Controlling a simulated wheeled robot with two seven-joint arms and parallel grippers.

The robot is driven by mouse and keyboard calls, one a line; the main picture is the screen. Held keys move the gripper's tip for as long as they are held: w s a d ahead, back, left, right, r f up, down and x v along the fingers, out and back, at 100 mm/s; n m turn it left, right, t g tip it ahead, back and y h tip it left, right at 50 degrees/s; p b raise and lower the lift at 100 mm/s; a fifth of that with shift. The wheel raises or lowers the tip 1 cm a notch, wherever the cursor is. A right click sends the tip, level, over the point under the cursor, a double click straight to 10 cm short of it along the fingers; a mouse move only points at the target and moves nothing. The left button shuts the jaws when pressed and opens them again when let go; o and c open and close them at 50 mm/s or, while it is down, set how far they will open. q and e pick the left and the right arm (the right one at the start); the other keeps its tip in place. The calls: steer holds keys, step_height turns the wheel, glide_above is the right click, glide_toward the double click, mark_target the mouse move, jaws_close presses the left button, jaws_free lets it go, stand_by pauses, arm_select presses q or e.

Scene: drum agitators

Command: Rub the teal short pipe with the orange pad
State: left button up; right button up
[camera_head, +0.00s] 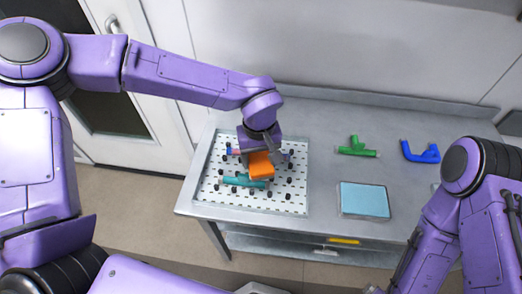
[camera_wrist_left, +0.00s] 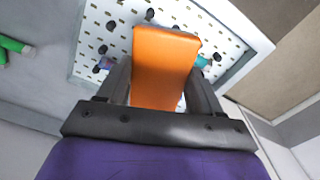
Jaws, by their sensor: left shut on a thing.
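The teal short pipe (camera_head: 232,181) lies on the white perforated board, on the side nearer to me, among several dark pegs. My left gripper (camera_head: 262,152) is shut on the orange pad (camera_head: 261,165). In the left wrist view the pad (camera_wrist_left: 165,62) stands out between the two fingers of this gripper (camera_wrist_left: 160,88). The pad is just behind the teal pipe in the head view and partly overlaps it. I cannot tell whether they touch. The pad covers much of the board in the wrist view. My right arm shows at the right, but its gripper is out of frame.
The perforated board (camera_head: 295,203) lies at the left of the grey table (camera_head: 330,120). A light blue square tray or pad (camera_head: 364,199), a green branched pipe (camera_head: 357,148) and a blue bent pipe (camera_head: 420,154) lie to its right. Several pegs stand on the board.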

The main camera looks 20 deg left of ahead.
arm_select(q)
steer(key=shift+r, duration=1.05)
